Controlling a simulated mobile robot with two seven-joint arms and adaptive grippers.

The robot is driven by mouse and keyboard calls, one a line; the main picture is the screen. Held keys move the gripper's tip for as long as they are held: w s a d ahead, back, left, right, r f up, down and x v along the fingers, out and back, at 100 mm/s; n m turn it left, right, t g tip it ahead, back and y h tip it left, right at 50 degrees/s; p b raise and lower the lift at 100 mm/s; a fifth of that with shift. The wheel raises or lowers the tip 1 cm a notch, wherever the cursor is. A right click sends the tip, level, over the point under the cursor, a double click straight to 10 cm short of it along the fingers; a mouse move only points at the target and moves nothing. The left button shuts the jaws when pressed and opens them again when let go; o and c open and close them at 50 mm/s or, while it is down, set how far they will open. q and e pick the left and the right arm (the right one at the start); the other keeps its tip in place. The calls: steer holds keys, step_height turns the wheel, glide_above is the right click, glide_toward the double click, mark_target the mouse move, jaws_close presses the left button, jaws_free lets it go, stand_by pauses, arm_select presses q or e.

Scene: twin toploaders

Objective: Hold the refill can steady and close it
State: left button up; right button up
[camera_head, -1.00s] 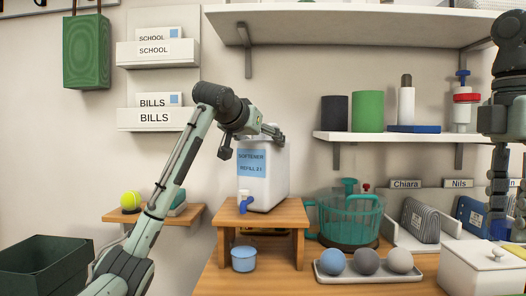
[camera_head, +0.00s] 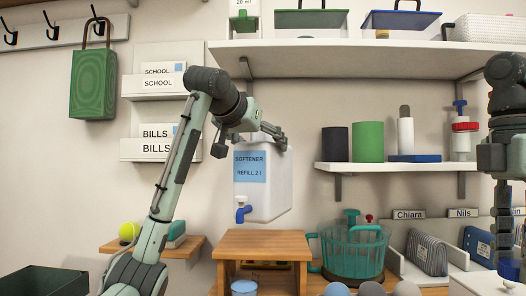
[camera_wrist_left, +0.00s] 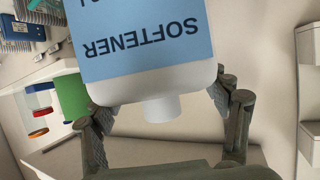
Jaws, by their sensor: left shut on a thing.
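The refill can (camera_head: 268,185) is a white box-shaped container with a blue label reading "SOFTENER REFILL 2 l" and a blue tap (camera_head: 242,211) low on its front. My left gripper (camera_head: 250,140) is shut on its top part and holds it upright, clear above the wooden stand (camera_head: 262,241). In the left wrist view the can (camera_wrist_left: 160,75) sits between the two fingers, with a short white neck or cap (camera_wrist_left: 161,108); I cannot tell which. My right gripper (camera_head: 506,240) hangs at the right edge, partly cut off; its opening is unclear.
A teal basket (camera_head: 352,252) is close on the right. Several balls line the front edge. A shelf (camera_head: 395,167) with cylinders is to the right, and a higher shelf (camera_head: 350,60) is above.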

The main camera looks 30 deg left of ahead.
mark_target(267, 148)
arm_select(q)
steer(key=s+d, duration=0.2)
steer(key=s, duration=0.1)
steer(key=s+d, duration=0.2)
steer(key=s, duration=0.2)
steer(key=s+d, duration=0.2)
steer(key=s, duration=0.1)
steer(key=shift+s+r, duration=0.2)
steer(key=shift+r, duration=0.15)
steer(key=shift+s+d+f, duration=0.15)
steer(key=shift+s+d, duration=0.3)
steer(key=shift+s, duration=0.05)
